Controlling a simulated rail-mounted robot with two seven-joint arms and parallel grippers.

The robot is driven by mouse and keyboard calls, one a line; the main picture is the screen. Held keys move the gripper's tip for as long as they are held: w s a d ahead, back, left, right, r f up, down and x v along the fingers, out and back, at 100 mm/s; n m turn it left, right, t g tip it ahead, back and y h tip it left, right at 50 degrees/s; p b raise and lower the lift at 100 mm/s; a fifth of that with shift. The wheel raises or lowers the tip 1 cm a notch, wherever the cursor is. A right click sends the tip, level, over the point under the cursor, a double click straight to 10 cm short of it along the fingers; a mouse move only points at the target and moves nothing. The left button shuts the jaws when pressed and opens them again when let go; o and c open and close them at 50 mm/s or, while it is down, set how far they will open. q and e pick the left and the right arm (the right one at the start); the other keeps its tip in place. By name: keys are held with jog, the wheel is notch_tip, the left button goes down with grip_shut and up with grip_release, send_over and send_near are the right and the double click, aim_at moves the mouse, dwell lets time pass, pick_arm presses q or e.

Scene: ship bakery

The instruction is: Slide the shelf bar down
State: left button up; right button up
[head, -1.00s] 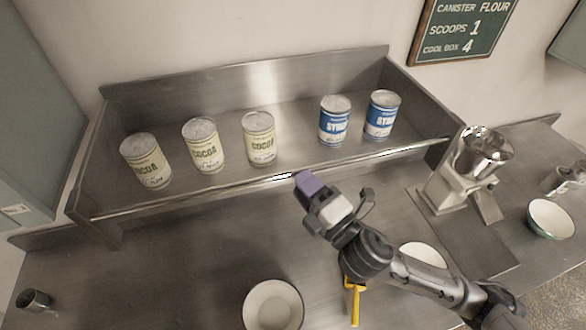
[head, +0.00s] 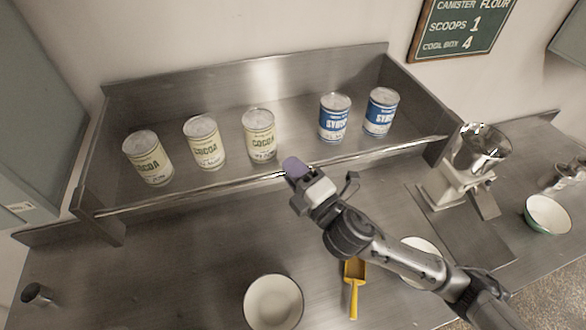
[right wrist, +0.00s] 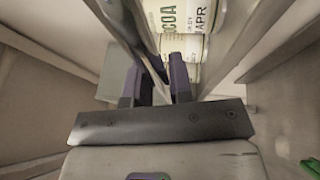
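The shelf bar (head: 215,190) is a thin shiny metal rail that runs along the front of the steel shelf (head: 245,85), in front of the cans. My right gripper (head: 295,168) has its purple fingertips at the middle of the bar. In the right wrist view the two dark purple fingers (right wrist: 160,82) stand close together on either side of the bar (right wrist: 143,42), and they look shut on it. The exact contact is partly hidden by the fingers. My left gripper is out of view.
Three cocoa cans (head: 205,142) and two blue syrup cans (head: 335,118) stand on the shelf behind the bar. Below are a white bowl (head: 273,303), a yellow scoop (head: 354,285) and a metal machine (head: 450,180). The counter at front left is mostly clear.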

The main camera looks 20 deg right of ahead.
jog(key=c, duration=0.3)
grip_shut()
jog(key=shift+f, duration=0.1)
notch_tip(320, 180, down, 8)
jog(key=b, duration=0.5)
jog(key=shift+f+b, duration=0.2)
jog(key=shift+b, duration=0.1)
jog(key=shift+r, duration=0.1)
jog(key=o, duration=0.6)
grip_release()
jog(key=shift+c, duration=0.2)
jog(key=shift+o, duration=0.8)
